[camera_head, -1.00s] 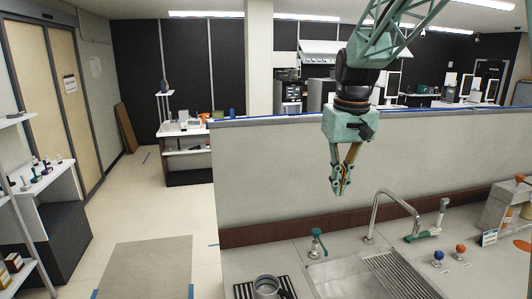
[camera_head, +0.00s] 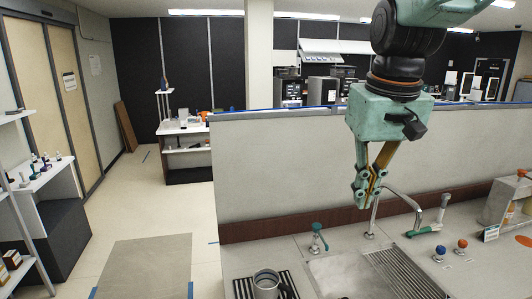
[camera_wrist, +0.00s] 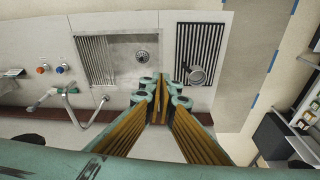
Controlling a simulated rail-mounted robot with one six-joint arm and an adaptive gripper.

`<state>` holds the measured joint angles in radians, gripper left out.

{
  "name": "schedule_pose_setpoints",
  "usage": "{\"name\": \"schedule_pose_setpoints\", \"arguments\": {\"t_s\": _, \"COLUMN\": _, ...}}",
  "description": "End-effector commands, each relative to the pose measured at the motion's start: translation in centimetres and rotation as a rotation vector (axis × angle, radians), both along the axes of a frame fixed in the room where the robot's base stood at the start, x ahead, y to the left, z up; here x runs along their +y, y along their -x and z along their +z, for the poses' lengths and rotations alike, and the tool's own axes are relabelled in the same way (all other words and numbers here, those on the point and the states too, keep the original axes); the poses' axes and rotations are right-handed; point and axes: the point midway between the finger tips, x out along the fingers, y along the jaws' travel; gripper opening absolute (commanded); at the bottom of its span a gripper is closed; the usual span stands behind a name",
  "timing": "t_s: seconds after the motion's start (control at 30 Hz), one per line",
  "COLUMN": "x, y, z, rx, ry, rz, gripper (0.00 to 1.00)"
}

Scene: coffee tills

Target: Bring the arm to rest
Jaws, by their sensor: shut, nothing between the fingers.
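My gripper (camera_head: 366,203) is teal with orange-brown inner fingers and hangs pointing down in the head view. It is shut and empty, above the counter and in front of the grey partition. In the head view its fingertips overlap the curved tap (camera_head: 396,195). In the wrist view the closed fingers (camera_wrist: 160,84) point toward the counter, between the sink and a dark slotted drain grate.
A metal jug (camera_head: 266,284) stands on the drain grate (camera_head: 243,289). The sink (camera_head: 340,276) has a ribbed drainer beside it. Blue (camera_head: 440,251) and orange (camera_head: 461,246) knobs stand on the counter. A grey partition (camera_head: 280,165) rises behind.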

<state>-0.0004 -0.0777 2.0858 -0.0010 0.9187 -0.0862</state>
Motion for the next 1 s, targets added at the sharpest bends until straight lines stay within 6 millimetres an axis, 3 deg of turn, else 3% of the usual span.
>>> {"name": "schedule_pose_setpoints", "arguments": {"t_s": 0.57, "x": 0.0, "y": 10.5, "z": -0.8, "rx": -0.05, "ry": -0.007, "rz": -0.031, "gripper": 0.0}}
{"name": "schedule_pose_setpoints", "arguments": {"t_s": 1.0, "x": 0.0, "y": 18.2, "z": -2.9, "rx": -0.085, "ry": -0.014, "rz": -0.054, "gripper": 0.0}}
